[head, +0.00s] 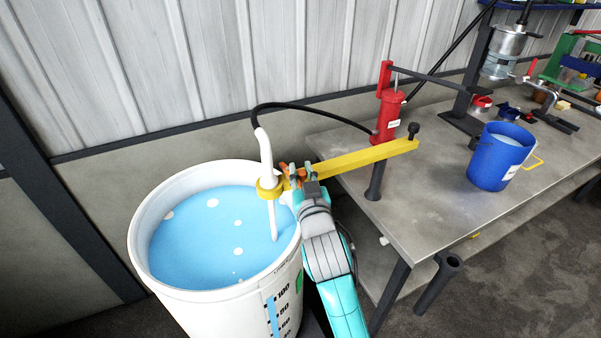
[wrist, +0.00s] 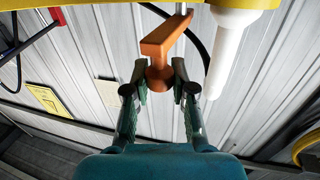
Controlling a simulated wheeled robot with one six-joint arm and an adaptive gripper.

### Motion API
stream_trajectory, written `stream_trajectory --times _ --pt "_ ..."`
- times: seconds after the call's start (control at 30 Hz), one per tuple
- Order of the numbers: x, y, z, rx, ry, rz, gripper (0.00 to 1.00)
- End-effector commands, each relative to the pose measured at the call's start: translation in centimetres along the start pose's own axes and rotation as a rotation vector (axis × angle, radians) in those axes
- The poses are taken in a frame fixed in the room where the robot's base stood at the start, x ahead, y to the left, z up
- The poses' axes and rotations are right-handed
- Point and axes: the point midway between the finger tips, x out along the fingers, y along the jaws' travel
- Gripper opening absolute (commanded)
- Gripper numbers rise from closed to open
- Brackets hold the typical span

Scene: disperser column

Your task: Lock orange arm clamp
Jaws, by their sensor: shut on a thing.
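The orange clamp (wrist: 160,48) hangs at the underside of the yellow arm (head: 365,157) in the wrist view. My gripper (wrist: 160,88) has its two fingers on either side of the clamp's round lower end and is shut on it. In the head view my gripper (head: 300,178) is at the left end of the yellow arm, beside the white tube (head: 265,150), and the orange clamp (head: 283,168) shows only in part behind the fingers. Whether the clamp is locked cannot be told.
A white barrel (head: 146,240) of blue liquid stands below the arm's end. The grey table (head: 430,215) holds a red pump (head: 389,112) and a blue bucket (head: 495,160). A black hose (head: 310,107) runs from pump to tube. The wall is close behind the barrel.

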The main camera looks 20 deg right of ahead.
Motion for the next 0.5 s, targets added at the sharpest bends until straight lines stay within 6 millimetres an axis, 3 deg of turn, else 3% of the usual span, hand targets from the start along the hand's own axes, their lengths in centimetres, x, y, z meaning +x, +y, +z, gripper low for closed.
stream_trajectory --times 0.5 --pt "0.8 1.5 -0.1 0.0 0.002 -0.281 0.0"
